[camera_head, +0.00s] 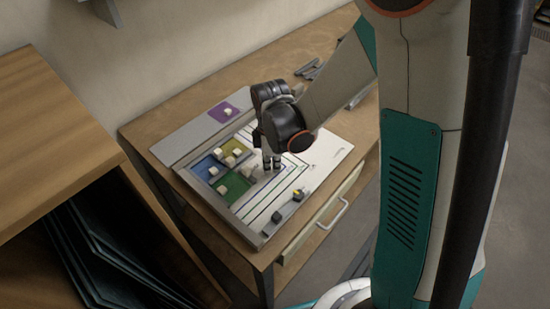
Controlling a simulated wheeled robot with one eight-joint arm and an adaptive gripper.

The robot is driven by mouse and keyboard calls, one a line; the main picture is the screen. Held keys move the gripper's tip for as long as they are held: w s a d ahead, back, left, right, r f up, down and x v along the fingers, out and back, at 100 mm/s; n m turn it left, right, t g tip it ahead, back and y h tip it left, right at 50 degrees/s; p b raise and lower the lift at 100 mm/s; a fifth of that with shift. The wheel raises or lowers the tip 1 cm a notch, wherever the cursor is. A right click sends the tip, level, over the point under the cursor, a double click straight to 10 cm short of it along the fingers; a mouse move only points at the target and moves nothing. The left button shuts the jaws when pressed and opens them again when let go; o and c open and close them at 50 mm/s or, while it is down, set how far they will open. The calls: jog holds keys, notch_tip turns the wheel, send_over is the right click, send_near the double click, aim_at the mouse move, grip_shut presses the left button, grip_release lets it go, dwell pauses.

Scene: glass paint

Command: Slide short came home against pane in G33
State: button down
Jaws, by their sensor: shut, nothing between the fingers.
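The work board (262,237) lies on the wooden bench with coloured panes at its left part. I see a blue pane (203,166), a yellow pane (237,146) and a green pane (238,187), with small pale blocks on them. My gripper (271,166) points down, shut and empty, over the board just right of the panes. It hides part of the board behind it. Whether its fingertips touch anything is too small to tell. The short came is not clearly made out, and no G33 label is readable.
A purple pane (224,112) with a pale block lies on the grey strip at the back left. Dark strips (308,70) lie at the bench's back. A dark block (276,216) and a yellow-topped block (298,193) sit near the board's front edge. A wooden cabinet (50,130) stands left.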

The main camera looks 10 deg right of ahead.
aim_at(247, 173)
jog(key=shift+w+a+r, duration=0.1)
jog(key=shift+a, duration=1.4)
jog(key=shift+w+a+b, duration=0.15)
jog(key=shift+a+b, duration=0.25)
jog(key=shift+a, duration=0.8)
jog(key=shift+d, duration=0.15)
